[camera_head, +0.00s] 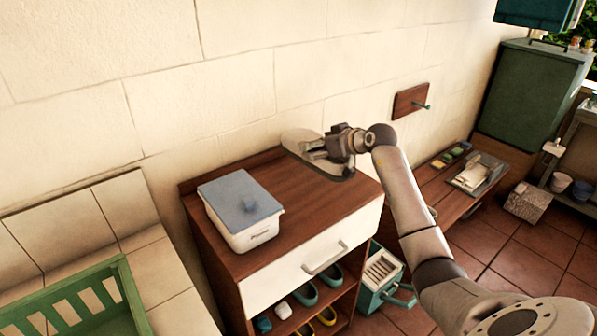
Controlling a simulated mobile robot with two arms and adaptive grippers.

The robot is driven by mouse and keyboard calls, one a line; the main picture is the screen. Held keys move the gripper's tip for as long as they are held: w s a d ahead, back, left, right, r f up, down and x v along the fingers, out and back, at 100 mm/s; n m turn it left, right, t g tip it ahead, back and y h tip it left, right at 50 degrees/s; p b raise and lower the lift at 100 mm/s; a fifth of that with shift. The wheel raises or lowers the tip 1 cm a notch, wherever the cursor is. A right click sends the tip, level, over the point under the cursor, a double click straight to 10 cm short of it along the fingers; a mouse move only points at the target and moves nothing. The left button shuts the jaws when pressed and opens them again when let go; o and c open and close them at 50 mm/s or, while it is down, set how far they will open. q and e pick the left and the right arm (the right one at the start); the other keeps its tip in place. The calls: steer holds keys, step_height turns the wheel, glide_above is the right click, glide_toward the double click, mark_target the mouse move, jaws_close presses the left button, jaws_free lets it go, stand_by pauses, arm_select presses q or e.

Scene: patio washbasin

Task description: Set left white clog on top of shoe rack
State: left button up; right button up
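The shoe rack (228,262) is a brown wooden cabinet with a white drawer (318,262) and open shelves of shoes below. A white shoe (283,310), possibly a clog, shows on the upper open shelf, only its end visible. My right gripper (312,149) is low over the back right of the rack top. My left gripper is out of view.
A white box with a blue-grey lid (240,204) stands on the rack's left part; bare wood lies between it and my gripper. Teal (305,294) and yellow shoes (327,316) sit below. A teal crate (381,272) stands right of the rack, a green rack (75,300) left.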

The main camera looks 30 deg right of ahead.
steer(key=a+f, duration=0.1)
steer(key=w+a+f, duration=0.1)
steer(key=shift+a+f, duration=0.4)
steer(key=a+f, duration=0.1)
steer(key=a+f+p, duration=0.1)
steer(key=f, duration=0.1)
steer(key=shift+w, duration=0.35)
steer(key=shift+w+a+f+p, duration=0.1)
steer(key=shift+a+f+p, duration=0.05)
steer(key=shift+f, duration=0.5)
steer(key=shift+a+f+p, duration=0.15)
steer(key=shift+f, duration=0.85)
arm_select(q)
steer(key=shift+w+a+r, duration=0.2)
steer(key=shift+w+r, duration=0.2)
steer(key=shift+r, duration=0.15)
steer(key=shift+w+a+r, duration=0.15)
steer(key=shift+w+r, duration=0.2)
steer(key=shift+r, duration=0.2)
arm_select(e)
steer(key=shift+d+f, duration=0.1)
steer(key=o, duration=1.2)
steer(key=shift+f, duration=0.1)
steer(key=shift+o, duration=0.2)
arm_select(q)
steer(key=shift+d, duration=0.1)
